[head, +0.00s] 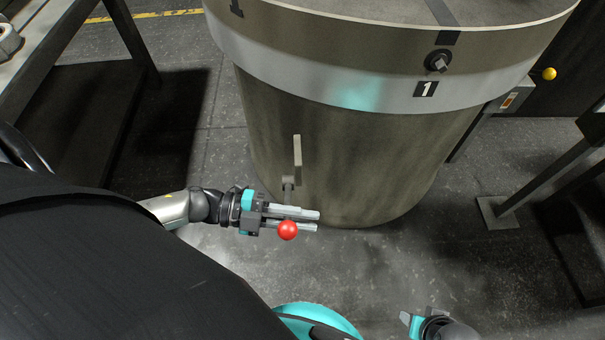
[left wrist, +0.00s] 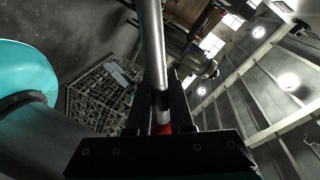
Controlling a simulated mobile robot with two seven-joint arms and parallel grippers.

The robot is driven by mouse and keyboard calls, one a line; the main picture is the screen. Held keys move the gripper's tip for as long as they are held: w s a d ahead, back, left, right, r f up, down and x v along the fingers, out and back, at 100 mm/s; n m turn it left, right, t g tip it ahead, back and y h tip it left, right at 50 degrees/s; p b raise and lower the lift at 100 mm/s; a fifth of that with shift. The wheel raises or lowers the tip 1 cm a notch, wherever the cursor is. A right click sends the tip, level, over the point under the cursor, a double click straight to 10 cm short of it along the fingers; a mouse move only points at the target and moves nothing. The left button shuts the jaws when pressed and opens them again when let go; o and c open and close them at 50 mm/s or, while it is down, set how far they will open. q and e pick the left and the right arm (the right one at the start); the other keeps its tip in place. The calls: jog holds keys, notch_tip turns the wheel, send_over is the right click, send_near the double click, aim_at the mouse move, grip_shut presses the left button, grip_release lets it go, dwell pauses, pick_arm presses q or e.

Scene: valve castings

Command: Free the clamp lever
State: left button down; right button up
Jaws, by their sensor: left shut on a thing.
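The clamp lever (head: 288,191) hangs from a pivot on the side of a large drum (head: 345,150), below an upright flat plate (head: 297,157). A red ball knob (head: 287,230) is at its lower end. My left gripper (head: 316,221) comes in from the left and is shut on the lever by the knob. In the left wrist view the lever's silver rod (left wrist: 152,50) runs down between the dark fingers, with a bit of the red knob (left wrist: 164,129) showing. My right gripper (head: 425,324) is only partly in view at the bottom edge, and its jaw state is unclear.
The drum's lid (head: 370,8) has a pale rim band (head: 330,85) marked 1, with a bolt (head: 438,61). A dark table (head: 60,50) stands at left. A metal stand (head: 540,185) and a yellow button (head: 549,73) are at right. Floor is free in front.

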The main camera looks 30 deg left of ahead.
pick_arm(q)
jog(key=shift+s+d+f+m, duration=0.2)
jog(key=shift+s+f+m, duration=0.25)
jog(key=shift+f, duration=0.3)
pick_arm(e)
jog(key=shift+w+r, duration=0.15)
jog(key=shift+r, duration=0.05)
pick_arm(q)
jog(key=shift+f, duration=0.1)
jog(key=c, duration=0.8)
grip_release()
jog(key=shift+w, duration=0.1)
jog(key=shift+r, duration=0.2)
jog(key=shift+p+v, duration=1)
jog(key=shift+v, duration=6.6)
pick_arm(e)
jog(key=shift+g, duration=0.4)
jog(key=shift+s+d+f, duration=0.1)
jog(key=shift+s+f, duration=0.55)
jog(key=shift+f, duration=0.35)
jog(key=shift+s+d+f, duration=0.1)
jog(key=shift+s+f, duration=0.5)
jog(key=shift+f, duration=0.35)
